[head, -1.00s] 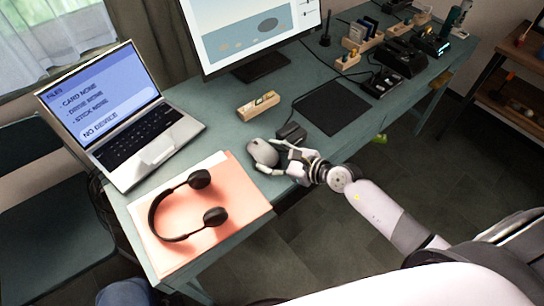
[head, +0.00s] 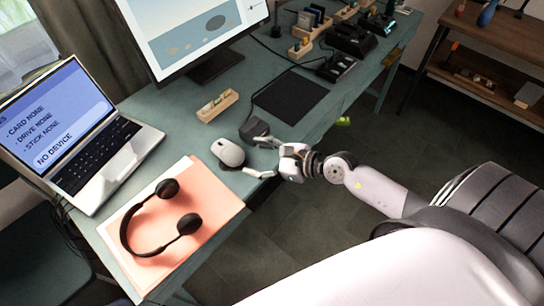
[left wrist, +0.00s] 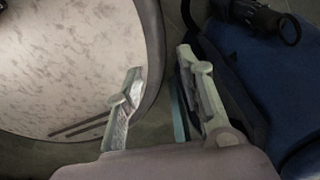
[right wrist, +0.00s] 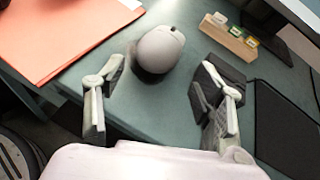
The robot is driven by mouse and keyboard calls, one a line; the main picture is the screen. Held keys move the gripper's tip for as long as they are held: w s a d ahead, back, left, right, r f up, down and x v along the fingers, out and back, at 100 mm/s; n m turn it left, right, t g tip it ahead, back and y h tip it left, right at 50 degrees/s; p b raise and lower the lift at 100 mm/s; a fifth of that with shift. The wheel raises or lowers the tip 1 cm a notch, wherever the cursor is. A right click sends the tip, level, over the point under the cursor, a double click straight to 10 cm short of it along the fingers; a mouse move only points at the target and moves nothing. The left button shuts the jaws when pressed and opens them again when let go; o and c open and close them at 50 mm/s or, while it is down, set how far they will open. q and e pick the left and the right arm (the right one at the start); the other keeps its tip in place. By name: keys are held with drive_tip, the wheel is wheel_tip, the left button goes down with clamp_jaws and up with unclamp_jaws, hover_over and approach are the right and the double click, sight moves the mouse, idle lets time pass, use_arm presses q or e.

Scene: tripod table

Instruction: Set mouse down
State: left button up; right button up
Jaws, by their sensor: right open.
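The grey-white mouse (head: 228,153) rests on the green desk, between the orange folder and a dark block. It also shows in the right wrist view (right wrist: 160,49), just beyond the fingertips and apart from them. My right gripper (head: 262,158) is open and empty at the desk's front edge, and its spread fingers also show in the right wrist view (right wrist: 168,85). My left gripper (left wrist: 160,85) is not in the head view. In the left wrist view its two fingers stand apart with nothing between them, beside a pale round surface.
Black headphones (head: 147,241) lie on the orange folder (head: 212,203). A laptop (head: 75,140) stands at left. A dark block (head: 254,130) sits close to my right gripper. A wooden holder (head: 217,105) and a black mat (head: 290,97) lie farther back.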

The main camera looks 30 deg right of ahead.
drive_tip(key=v, duration=0.5)
idle(0.5)
